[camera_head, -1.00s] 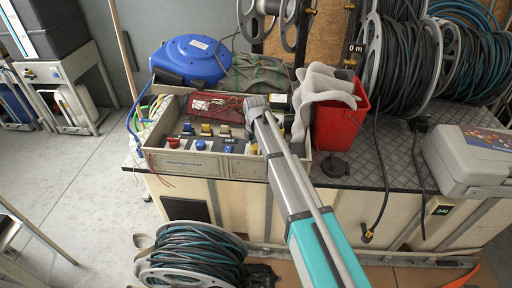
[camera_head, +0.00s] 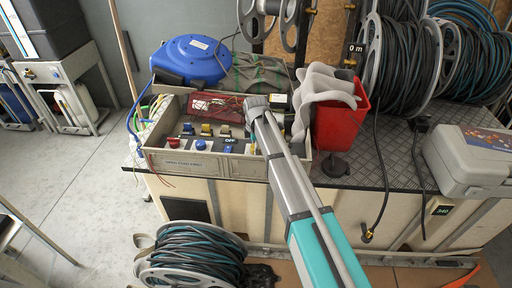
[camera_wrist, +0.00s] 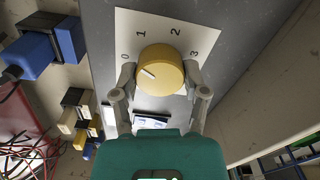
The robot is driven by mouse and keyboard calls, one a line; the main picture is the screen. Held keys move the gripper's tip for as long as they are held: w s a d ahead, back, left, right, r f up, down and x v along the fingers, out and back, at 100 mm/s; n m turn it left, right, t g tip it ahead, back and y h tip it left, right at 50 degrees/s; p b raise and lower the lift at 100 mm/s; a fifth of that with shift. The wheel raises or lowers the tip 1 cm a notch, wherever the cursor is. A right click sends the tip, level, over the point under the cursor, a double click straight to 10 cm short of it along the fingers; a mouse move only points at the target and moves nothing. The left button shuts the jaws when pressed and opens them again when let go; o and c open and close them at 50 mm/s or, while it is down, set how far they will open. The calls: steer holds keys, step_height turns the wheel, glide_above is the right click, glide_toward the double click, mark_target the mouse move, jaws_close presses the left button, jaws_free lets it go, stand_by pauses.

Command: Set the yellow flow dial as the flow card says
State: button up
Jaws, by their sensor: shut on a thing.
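The yellow flow dial (camera_wrist: 163,66) sits on a pale plate (camera_wrist: 130,22) marked 0, 1, 2 and 3 in the wrist view. Its white mark points left and slightly up, towards the 0. My gripper (camera_wrist: 160,76) has one finger on each side of the dial and is shut on it. In the head view my gripper (camera_head: 255,104) is over the right part of the panel box, and the arm hides the dial. I cannot pick out the flow card for sure. A label (camera_head: 186,163) on the box front is too small to read surely.
The panel box (camera_head: 232,168) holds blue and yellow switches and an "OFF" sign (camera_head: 230,141). A red bin (camera_head: 337,129) with grey cloth stands close right of my arm. A blue reel (camera_head: 190,59) is behind. Hoses (camera_head: 403,65) and a grey case (camera_head: 468,165) are farther right.

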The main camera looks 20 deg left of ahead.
steer(key=m, duration=1.4)
stand_by(0.4)
steer(key=o, duration=1.1)
steer(key=shift+o, duration=0.2)
steer(key=shift+n, duration=0.3)
